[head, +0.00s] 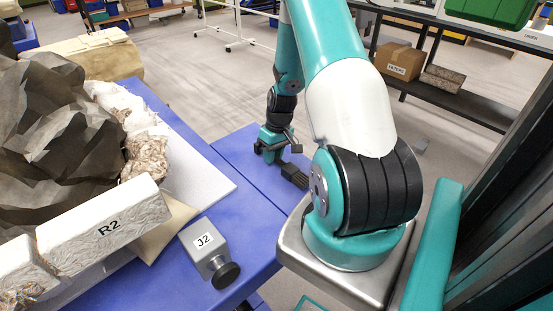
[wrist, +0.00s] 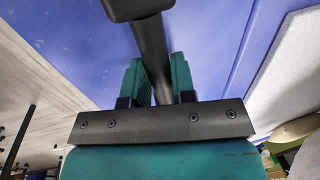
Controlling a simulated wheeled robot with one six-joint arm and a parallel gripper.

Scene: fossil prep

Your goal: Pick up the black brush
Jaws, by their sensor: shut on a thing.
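The black brush shows in the wrist view, its dark handle (wrist: 151,45) running between the two teal fingers of my gripper (wrist: 156,75). The fingers are shut on the handle. A wider dark end of the brush shows at the top edge of the wrist view and is partly cut off. In the head view, my gripper (head: 272,148) is over the blue table, and the brush's dark bristled end (head: 294,176) sticks out to its lower right. Whether the brush touches the table is hard to tell.
The blue table (head: 235,150) has clear surface around my gripper. To the left are a grey block marked J2 (head: 205,245), a white block marked R2 (head: 100,232) and a large dark rock (head: 50,130). A shelf with a cardboard box (head: 399,61) stands behind.

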